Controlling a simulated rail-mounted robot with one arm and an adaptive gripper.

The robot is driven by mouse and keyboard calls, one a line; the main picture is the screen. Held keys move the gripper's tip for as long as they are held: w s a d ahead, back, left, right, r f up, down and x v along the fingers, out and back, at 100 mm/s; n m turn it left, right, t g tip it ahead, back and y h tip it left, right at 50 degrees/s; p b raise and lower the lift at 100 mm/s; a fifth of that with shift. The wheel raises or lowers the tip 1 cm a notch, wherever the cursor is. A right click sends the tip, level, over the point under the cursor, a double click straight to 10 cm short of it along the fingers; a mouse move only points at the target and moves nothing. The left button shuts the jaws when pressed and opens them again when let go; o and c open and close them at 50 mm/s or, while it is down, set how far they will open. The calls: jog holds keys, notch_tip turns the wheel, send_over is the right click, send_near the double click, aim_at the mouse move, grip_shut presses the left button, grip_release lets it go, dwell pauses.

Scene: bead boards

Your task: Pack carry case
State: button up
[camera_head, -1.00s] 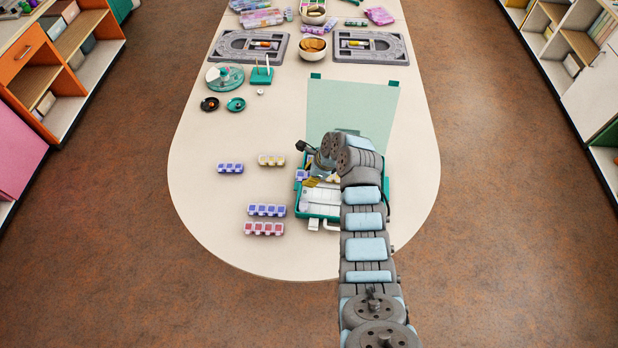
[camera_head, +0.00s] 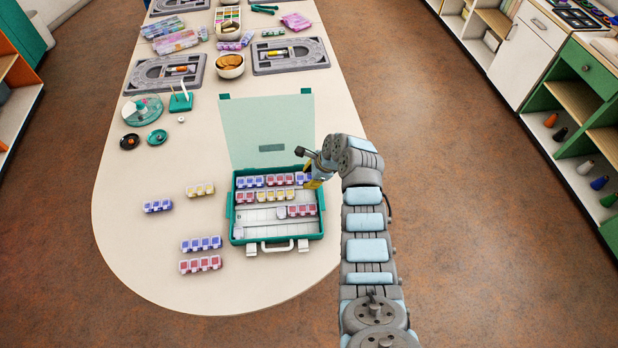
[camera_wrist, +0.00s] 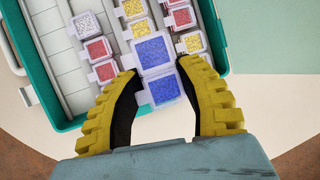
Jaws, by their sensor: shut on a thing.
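The teal carry case (camera_head: 236,222) lies open on the table, its pale lid (camera_head: 268,130) folded back. Strips of small square bead boxes lie in its back rows, and a short red strip (camera_head: 300,211) lies at the right of a row nearer the front. The front of the case is mostly bare. My gripper (camera_head: 311,181) is at the case's back right. In the wrist view, my yellow fingers (camera_wrist: 158,76) are closed around a blue bead box strip (camera_wrist: 163,88), over or among the other strips. Whether it rests on the case floor is unclear.
Loose strips lie on the table left of the case: a yellow one (camera_head: 200,190), a blue one (camera_head: 158,206), another blue one (camera_head: 201,243) and a red one (camera_head: 200,264). Bead boards (camera_head: 290,56), a bowl (camera_head: 230,66) and a teal-rimmed dish (camera_head: 142,110) stand farther back.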

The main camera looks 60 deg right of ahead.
jog(key=shift+f+b, duration=3.8)
jog(key=shift+b, duration=0.3)
jog(key=o, duration=1.3)
jog(key=shift+c, duration=0.2)
jog(key=shift+r, duration=0.1)
notch_tip(320, 180, up, 8)
jog(key=p, duration=0.8)
jog(key=shift+f+p, duration=0.25)
jog(key=shift+p, duration=0.05)
jog(key=shift+w+f, duration=0.1)
jog(key=shift+f, duration=0.05)
